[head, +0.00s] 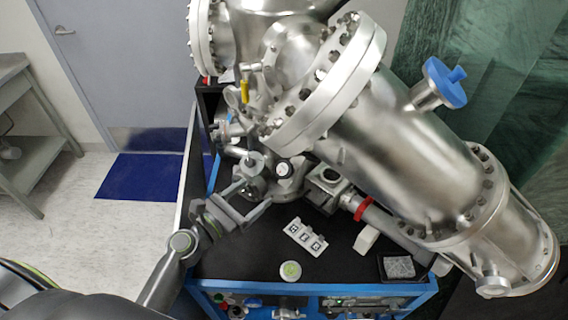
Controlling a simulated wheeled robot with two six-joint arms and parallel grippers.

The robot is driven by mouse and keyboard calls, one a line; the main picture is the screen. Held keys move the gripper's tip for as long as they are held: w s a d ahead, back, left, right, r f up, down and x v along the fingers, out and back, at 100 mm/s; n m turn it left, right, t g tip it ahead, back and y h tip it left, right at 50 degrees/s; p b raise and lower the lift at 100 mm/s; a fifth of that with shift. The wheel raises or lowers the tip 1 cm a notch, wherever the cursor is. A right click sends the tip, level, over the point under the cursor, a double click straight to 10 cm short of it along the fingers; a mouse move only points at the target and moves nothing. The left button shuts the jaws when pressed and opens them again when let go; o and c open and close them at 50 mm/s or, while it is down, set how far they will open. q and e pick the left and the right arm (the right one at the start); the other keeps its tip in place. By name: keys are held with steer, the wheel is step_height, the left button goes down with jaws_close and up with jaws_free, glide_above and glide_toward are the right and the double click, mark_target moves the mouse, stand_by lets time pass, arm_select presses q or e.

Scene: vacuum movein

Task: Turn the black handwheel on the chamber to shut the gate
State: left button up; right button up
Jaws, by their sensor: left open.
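The steel vacuum chamber (395,150) fills the upper right of the head view, slanting down to the right. I see nothing held between the fingers. Whether a finger touches the fittings beside it cannot be told. My right gripper is not in view.
A white block with several marked squares (305,236) and a pale disc with a green mark (290,271) are on the black cart top (240,258). A blue-capped port (445,82) juts from the chamber. A yellow handle (244,91) stands above the gripper.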

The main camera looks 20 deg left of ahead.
mark_target(281, 171)
arm_select(q)
steer(key=p+x, duration=0.2)
steer(key=x, duration=0.9)
steer(key=shift+w+d, duration=0.15)
steer(key=shift+w, duration=0.05)
steer(key=shift+w+d, duration=0.3)
steer(key=shift+w, duration=0.35)
steer(key=shift+f, duration=0.1)
steer(key=c, duration=1)
